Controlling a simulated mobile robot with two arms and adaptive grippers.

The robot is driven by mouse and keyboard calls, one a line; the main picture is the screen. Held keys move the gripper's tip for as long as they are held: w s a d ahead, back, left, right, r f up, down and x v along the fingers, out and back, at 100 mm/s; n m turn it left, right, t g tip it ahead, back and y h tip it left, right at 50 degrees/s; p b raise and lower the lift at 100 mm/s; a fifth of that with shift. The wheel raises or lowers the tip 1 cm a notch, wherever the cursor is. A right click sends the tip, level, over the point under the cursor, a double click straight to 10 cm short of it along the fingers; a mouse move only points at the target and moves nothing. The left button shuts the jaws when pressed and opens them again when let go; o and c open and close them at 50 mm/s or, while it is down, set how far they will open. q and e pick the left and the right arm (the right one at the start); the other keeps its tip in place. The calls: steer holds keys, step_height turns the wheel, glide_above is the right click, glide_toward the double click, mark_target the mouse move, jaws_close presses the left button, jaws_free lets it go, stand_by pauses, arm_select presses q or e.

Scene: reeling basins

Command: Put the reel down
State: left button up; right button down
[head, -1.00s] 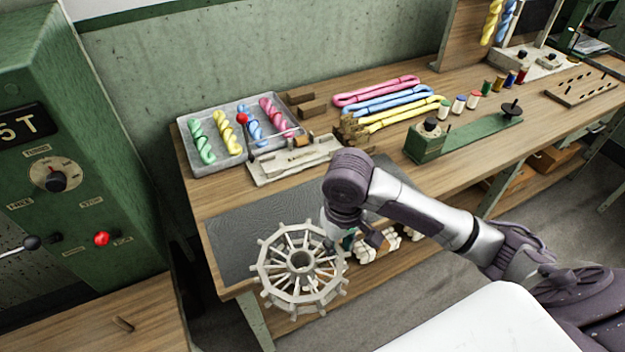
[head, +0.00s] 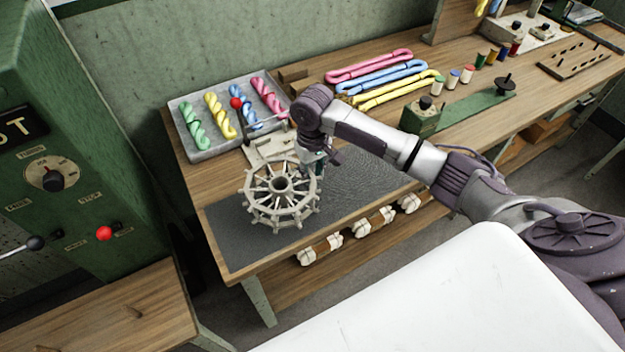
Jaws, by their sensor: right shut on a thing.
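The reel (head: 280,186) is a pale, spoked wheel with a round hub and pegs around its rim. My right gripper (head: 316,172) is shut on the right side of its rim. The reel is over the dark grey mat (head: 245,244) on the wooden bench. I cannot tell whether it touches the mat. My right arm hides part of the bench behind the gripper. My left gripper is not in view.
A grey tray (head: 206,154) of twisted skeins and a pale device (head: 262,150) with a red knob stand behind the reel. Folded pink, blue and yellow hanks (head: 385,75) lie further back. The mat's left front part is clear. A green machine (head: 75,130) stands at left.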

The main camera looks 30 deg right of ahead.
steer(key=shift+w+f, duration=0.1)
steer(key=shift+f, duration=0.15)
step_height(320, 180, down, 2)
steer(key=shift+f+p, duration=0.25)
steer(key=shift+p, duration=0.2)
steer(key=shift+f, duration=0.5)
steer(key=c, duration=0.9)
jaws_free()
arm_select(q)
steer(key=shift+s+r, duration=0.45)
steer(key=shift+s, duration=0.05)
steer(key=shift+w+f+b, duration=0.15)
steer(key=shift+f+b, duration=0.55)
arm_select(e)
step_height(320, 180, up, 12)
